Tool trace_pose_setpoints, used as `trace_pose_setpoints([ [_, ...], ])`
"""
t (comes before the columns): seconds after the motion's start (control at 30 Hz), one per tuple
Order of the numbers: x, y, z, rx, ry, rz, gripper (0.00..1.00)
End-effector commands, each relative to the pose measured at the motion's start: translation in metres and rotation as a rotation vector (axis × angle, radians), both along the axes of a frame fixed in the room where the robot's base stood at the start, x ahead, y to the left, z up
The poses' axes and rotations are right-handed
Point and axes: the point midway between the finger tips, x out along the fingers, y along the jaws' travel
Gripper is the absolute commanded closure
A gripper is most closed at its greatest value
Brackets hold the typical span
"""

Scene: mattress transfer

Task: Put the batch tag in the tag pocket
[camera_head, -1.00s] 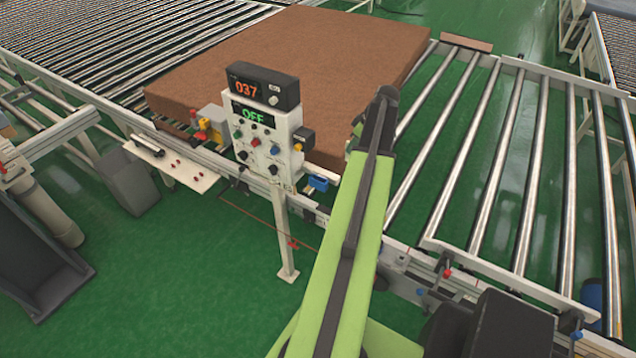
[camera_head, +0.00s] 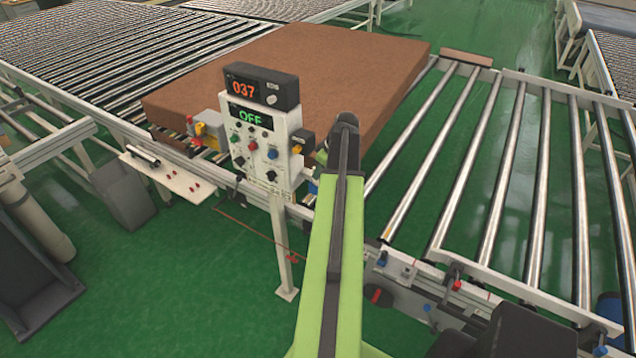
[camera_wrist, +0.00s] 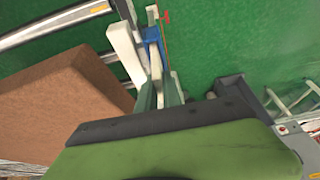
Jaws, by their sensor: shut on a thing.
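In the wrist view my gripper (camera_wrist: 159,84) points away from the camera, its two narrow grey-green fingers close together. It is shut on a thin piece, which I take to be the batch tag; the fingers hide most of it. A blue part (camera_wrist: 153,36) with pale edges shows just past the fingertips, beside a white block; I cannot tell whether it is the tag pocket or touches the fingers. In the head view my green arm reaches to the right side of the white control panel (camera_head: 262,150) and hides the gripper's tips and the tag.
A brown mattress (camera_head: 310,70) lies on the roller conveyor behind the panel. Bare rollers (camera_head: 500,170) run to the right. A white shelf (camera_head: 165,178) juts out at left. The panel stands on a thin post (camera_head: 281,245) above open green floor.

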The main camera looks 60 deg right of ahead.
Motion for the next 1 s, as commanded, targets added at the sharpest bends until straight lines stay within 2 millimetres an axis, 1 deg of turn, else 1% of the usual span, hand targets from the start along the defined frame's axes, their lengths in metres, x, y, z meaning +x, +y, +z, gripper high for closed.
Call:
trace_pose_setpoints([
  [0.03,-0.0001,-0.0001,-0.0195,0.0,0.0,0.0,1.0],
  [0.1,-0.0002,-0.0002,-0.0257,0.0,0.0,0.0,1.0],
  [0.27,-0.0004,-0.0003,-0.021,0.0,0.0,0.0,1.0],
  [0.43,-0.0006,-0.0004,-0.0247,0.0,0.0,0.0,1.0],
  [0.47,-0.0006,-0.0004,-0.0236,0.0,0.0,0.0,0.88],
  [0.6,-0.0008,-0.0005,-0.0229,0.0,0.0,-0.001,0.7],
  [0.87,-0.001,-0.0006,-0.0229,0.0,0.0,-0.001,0.69],
  [1.0,-0.0012,-0.0007,-0.0179,0.0,0.0,-0.001,0.69],
])
